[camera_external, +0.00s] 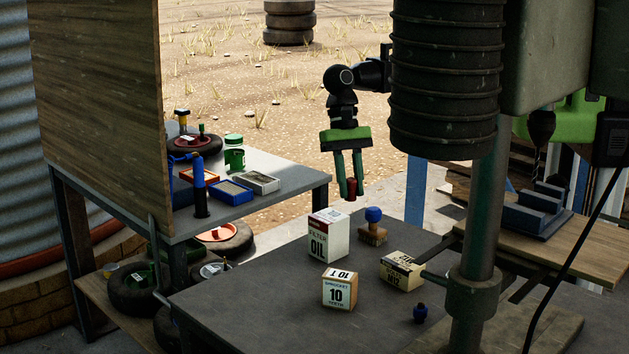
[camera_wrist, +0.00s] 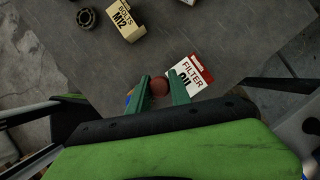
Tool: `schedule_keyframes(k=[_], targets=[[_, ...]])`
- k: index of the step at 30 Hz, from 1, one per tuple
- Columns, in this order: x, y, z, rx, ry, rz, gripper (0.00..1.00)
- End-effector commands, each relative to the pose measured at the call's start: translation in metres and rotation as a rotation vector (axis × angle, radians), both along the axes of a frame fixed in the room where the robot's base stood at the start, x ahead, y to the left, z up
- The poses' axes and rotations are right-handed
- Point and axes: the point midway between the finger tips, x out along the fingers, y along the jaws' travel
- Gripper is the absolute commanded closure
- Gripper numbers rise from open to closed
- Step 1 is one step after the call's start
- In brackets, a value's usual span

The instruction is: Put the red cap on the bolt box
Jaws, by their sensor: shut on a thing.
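The red cap (camera_external: 351,189) is held between the two green fingers of my gripper (camera_external: 350,187), in the air above the dark workbench. In the wrist view the red cap (camera_wrist: 159,87) shows between the fingertips of my gripper (camera_wrist: 160,86). The bolt box (camera_external: 402,271), cream with a black label, lies on the bench, to the right of and below my gripper in the outside view. In the wrist view the bolt box (camera_wrist: 128,16), marked M12, is at the top, apart from the cap.
A white and red oil filter box (camera_external: 328,234) and a brush with a blue knob (camera_external: 373,226) stand below my gripper. A drill press column (camera_external: 480,220) rises at right.

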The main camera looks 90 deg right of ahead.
Motion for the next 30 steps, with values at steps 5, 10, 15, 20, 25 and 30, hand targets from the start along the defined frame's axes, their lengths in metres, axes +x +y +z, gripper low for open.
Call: schedule_keyframes(k=[5,10,15,20,25,30], targets=[[-0.062,0.017,0.027,0.001,0.006,0.08,1.0],[-0.073,0.033,0.032,0.001,0.006,0.106,1.0],[-0.076,0.043,0.021,0.001,0.006,0.108,1.0],[-0.087,0.082,-0.008,0.001,0.005,0.11,1.0],[-0.099,0.123,-0.032,0.001,0.006,0.108,1.0],[-0.106,0.143,-0.041,0.002,0.006,0.106,1.0]])
